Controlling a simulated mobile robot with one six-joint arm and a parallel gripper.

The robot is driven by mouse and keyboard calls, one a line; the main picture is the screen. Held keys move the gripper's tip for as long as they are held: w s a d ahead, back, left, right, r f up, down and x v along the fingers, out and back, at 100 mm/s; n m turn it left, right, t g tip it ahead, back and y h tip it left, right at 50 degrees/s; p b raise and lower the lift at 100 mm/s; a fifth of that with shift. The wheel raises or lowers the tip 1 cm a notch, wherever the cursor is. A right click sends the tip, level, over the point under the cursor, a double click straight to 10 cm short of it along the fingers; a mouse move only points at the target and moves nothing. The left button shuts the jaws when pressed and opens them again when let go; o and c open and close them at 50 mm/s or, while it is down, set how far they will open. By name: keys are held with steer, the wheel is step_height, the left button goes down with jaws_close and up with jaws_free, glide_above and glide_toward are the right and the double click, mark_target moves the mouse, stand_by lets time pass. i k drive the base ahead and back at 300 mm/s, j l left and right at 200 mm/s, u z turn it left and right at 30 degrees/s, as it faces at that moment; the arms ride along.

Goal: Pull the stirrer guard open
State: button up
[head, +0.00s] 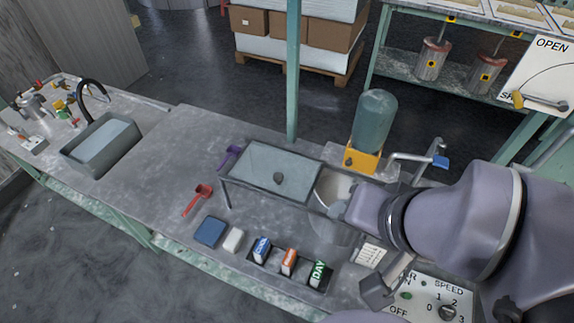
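A framed, see-through panel (262,160) with a dark knob on it stands in the middle of the bench; it looks like the stirrer guard. Its dark frame reaches right, to a pale round vessel (326,186). I cannot tell whether the guard is closed or partly open. My gripper (340,208) is at the right end of the frame, in front of the vessel. Its fingers are small and partly hidden by my wrist, so I cannot tell whether they touch the guard or hold anything.
A yellow-based dispenser (365,157) with a glass dome and a blue-handled tap (440,162) stand behind my arm. A red scoop (198,199), a blue block (209,231) and labelled blocks (289,262) lie left and in front. A speed control panel (425,297) is at front right.

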mark_target(356, 155)
steer(key=k+j, duration=0.1)
steer(key=j, duration=0.25)
steer(key=k+j+z, duration=0.15)
steer(key=j, duration=0.55)
steer(key=k+j+z, duration=0.1)
steer(key=j, duration=0.25)
steer(key=k+j+z, duration=0.1)
steer(key=j, duration=0.25)
steer(key=i+l, duration=0.25)
steer(key=i+l+u, duration=0.15)
steer(key=l, duration=0.25)
